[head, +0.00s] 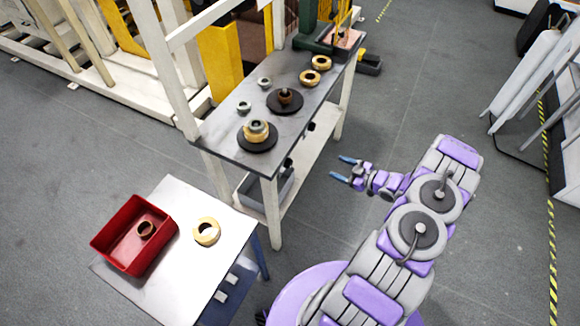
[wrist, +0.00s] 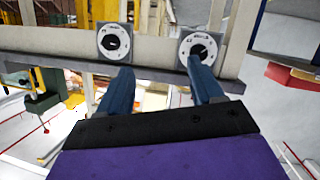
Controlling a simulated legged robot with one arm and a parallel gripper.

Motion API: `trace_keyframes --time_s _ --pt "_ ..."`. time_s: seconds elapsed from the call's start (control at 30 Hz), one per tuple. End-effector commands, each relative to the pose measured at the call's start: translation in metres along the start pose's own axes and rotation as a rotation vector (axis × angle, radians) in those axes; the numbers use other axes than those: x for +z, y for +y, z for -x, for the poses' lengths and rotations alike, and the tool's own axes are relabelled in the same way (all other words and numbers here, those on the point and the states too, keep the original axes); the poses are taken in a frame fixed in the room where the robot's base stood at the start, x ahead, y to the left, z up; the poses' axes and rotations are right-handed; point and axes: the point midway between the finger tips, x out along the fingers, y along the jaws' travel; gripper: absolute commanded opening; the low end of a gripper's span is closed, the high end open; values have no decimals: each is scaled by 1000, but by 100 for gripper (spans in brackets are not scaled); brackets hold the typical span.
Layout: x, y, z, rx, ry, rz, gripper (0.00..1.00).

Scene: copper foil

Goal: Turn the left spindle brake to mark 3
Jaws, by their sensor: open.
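Two black knobs sit on the bench's front edge in the head view, a nearer one (head: 288,163) and a farther one (head: 311,125). The wrist view shows two square pale plates with round dials and black knobs, one at picture left (wrist: 111,43) and one at picture right (wrist: 199,51). Their marks are too small to read. My gripper (head: 342,168) is open and empty, off the bench's front edge, apart from the knobs. In the wrist view its blue fingers (wrist: 160,68) point toward the plates; the right fingertip overlaps the lower part of the right dial.
The dark-topped bench (head: 222,142) carries rings and round black bases. A low table (head: 185,262) holds a red tray (head: 112,232) and a brass ring (head: 206,231). Floor between gripper and bench looks clear.

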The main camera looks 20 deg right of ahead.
Motion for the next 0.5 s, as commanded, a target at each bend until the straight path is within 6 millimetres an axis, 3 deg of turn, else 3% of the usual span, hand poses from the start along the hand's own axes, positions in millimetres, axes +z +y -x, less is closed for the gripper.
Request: trace_keyframes --time_s 0.2,0.37,0.5 --pt "6 -50 20 -22 213 -64 66" --pt "3 -65 27 -27 283 -82 66" --pt "0 -67 22 -30 296 -83 66"
